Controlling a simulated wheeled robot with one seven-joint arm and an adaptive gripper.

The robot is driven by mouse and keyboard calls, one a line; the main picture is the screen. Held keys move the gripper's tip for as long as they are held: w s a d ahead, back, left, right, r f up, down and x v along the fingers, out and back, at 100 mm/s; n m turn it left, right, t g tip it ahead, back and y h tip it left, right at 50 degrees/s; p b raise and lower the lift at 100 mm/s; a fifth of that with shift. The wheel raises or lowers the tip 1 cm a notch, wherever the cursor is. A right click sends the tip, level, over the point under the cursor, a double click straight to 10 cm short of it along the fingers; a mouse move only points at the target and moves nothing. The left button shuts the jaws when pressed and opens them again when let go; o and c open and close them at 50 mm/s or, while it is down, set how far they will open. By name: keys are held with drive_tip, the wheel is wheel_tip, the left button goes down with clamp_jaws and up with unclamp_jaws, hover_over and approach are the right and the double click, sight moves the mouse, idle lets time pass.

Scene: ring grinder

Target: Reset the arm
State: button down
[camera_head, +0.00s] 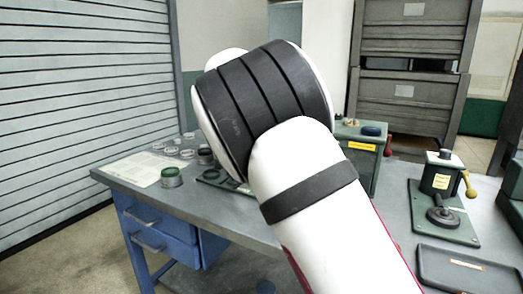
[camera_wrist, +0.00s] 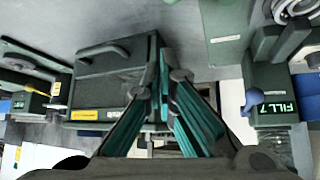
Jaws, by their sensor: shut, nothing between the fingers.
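My gripper (camera_wrist: 162,82) shows in the wrist view with its teal-padded fingers shut and nothing between them. It points toward a dark grey-green box with a handle (camera_wrist: 112,72), which lies behind and left of the fingers. I cannot tell how far apart the gripper and box are. In the head view my white arm with its black-banded joint (camera_head: 265,95) crosses the middle, bent above the workbench (camera_head: 240,215). My gripper is hidden there.
A green device with a yellow handle (camera_head: 443,205) and a dark tray (camera_head: 470,270) are at right. A green box with a yellow label (camera_head: 362,150) stands behind my arm. Clear rings (camera_head: 180,150) and a green-topped tin (camera_head: 172,178) sit at left.

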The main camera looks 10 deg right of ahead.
drive_tip(key=s+d+r+n+g+y, duration=0.1)
drive_tip(key=s+d+n+y, duration=0.2)
drive_tip(key=s, duration=1)
drive_tip(key=s+d+r+n+g+y, duration=0.1)
drive_tip(key=s+d+r+g+y, duration=0.3)
drive_tip(key=s, duration=0.8)
drive_tip(key=s+a+f+n+t, duration=0.1)
drive_tip(key=s+f+n, duration=0.35)
drive_tip(key=s, duration=0.95)
drive_tip(key=s+a+f+n+t, duration=0.1)
drive_tip(key=s+f+n, duration=0.3)
drive_tip(key=s, duration=1)
wheel_tip(320, 180, up, 16)
drive_tip(key=m+t+p, duration=0.1)
drive_tip(key=t+p, duration=0.1)
drive_tip(key=p, duration=1.3)
drive_tip(key=shift+a+f+t, duration=0.2)
drive_tip(key=shift+f+t, duration=0.05)
drive_tip(key=shift+t, duration=0.15)
drive_tip(key=shift+w, duration=0.1)
